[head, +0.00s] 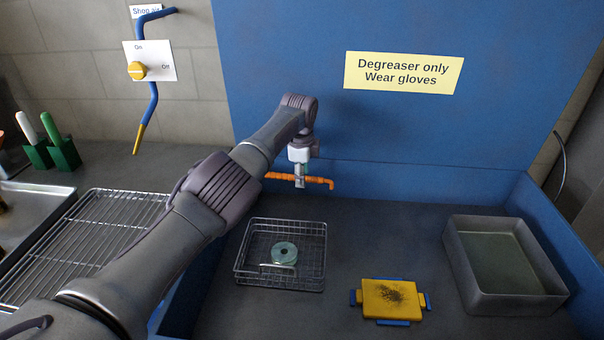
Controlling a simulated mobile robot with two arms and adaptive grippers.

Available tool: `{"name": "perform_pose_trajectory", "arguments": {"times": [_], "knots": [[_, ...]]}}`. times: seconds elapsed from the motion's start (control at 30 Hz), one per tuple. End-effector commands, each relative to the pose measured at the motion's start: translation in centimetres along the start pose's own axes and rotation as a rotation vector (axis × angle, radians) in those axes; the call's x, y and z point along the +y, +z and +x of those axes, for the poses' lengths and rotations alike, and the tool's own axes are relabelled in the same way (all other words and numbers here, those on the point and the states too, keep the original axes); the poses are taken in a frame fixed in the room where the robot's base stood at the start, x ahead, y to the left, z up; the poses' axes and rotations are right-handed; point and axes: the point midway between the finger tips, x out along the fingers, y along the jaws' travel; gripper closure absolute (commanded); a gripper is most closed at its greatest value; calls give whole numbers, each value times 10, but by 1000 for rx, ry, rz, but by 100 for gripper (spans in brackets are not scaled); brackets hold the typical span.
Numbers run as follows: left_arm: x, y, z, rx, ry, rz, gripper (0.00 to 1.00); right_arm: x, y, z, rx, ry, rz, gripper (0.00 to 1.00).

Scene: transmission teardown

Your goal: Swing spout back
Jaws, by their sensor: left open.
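The orange spout (321,182) stands low in front of the blue back panel and runs left to right, with a downturned tip at its right end. My left arm reaches in from the lower left, and my left gripper (299,182) points down at the spout's middle. The gripper is open, and its fingers overlap the spout in the picture. I cannot tell whether they touch it. The gripper and wrist hide part of the spout. My right gripper is not in view.
A wire basket (249,267) holds a pale ring part (284,252). A yellow block with a dark smudge (391,298) and a grey metal tub (468,284) stand to the right. A wire rack (100,235) lies left. The blue side wall (555,225) bounds the basin.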

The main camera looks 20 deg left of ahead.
Motion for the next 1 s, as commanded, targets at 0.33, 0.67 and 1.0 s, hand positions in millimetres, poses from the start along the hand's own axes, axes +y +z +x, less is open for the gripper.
{"name": "perform_pose_trajectory", "arguments": {"times": [0.33,0.67,1.0], "knots": [[-1,-1,-16,2,-2,2,56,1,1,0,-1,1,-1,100],[-1,0,-85,1,-3,0,56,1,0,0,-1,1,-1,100],[0,0,-119,0,0,-1,56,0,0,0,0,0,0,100]]}}
